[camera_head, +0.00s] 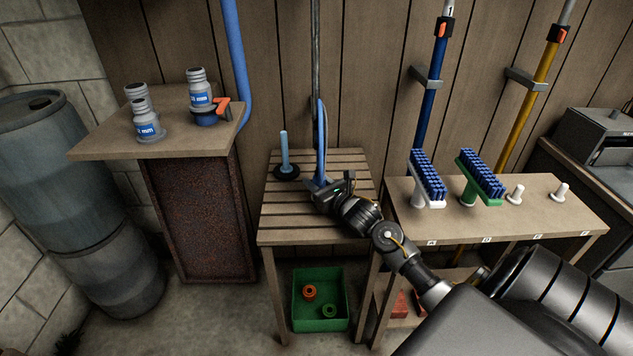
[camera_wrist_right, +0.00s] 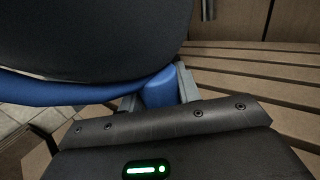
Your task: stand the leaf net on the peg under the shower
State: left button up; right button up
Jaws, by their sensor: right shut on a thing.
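The leaf net (camera_head: 321,140) has a blue rim and shows nearly edge-on, upright above the slatted bench. My right gripper (camera_head: 321,186) is shut on the blue lower part of the net, close to the slats; I cannot tell whether the net touches them. In the right wrist view the blue socket (camera_wrist_right: 160,90) sits between the fingers, with the dark mesh (camera_wrist_right: 90,40) filling the upper left. The peg (camera_head: 284,150) is a light blue upright rod on a round black base, left of the net and apart from it. My left gripper is out of view.
The slatted bench (camera_head: 310,222) has a grey vertical pipe (camera_head: 315,60) behind it. A shelf at left (camera_head: 100,142) holds grey fittings. The right table (camera_head: 545,215) carries two brushes (camera_head: 428,178) and white pegs. A green crate (camera_head: 320,322) stands below.

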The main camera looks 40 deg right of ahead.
jog(key=shift+f, duration=0.25)
jog(key=o, duration=1.8)
jog(key=shift+d+f, duration=0.1)
jog(key=shift+f, duration=0.15)
jog(key=shift+c, duration=0.2)
jog(key=shift+s, duration=0.1)
jog(key=shift+s+a+r+p, duration=0.15)
jog(key=shift+s+a+p, duration=0.05)
jog(key=shift+s, duration=0.5)
jog(key=shift+s+a+r+p, duration=0.15)
jog(key=shift+s+p, duration=0.05)
jog(key=shift+s, duration=0.45)
jog(key=shift+s+r+p, duration=0.2)
jog(key=shift+s+p, duration=0.35)
jog(key=shift+s, duration=0.8)
jog(key=shift+s+a+r+p, duration=0.1)
jog(key=shift+s+p, duration=0.6)
jog(key=shift+s, duration=1.95)
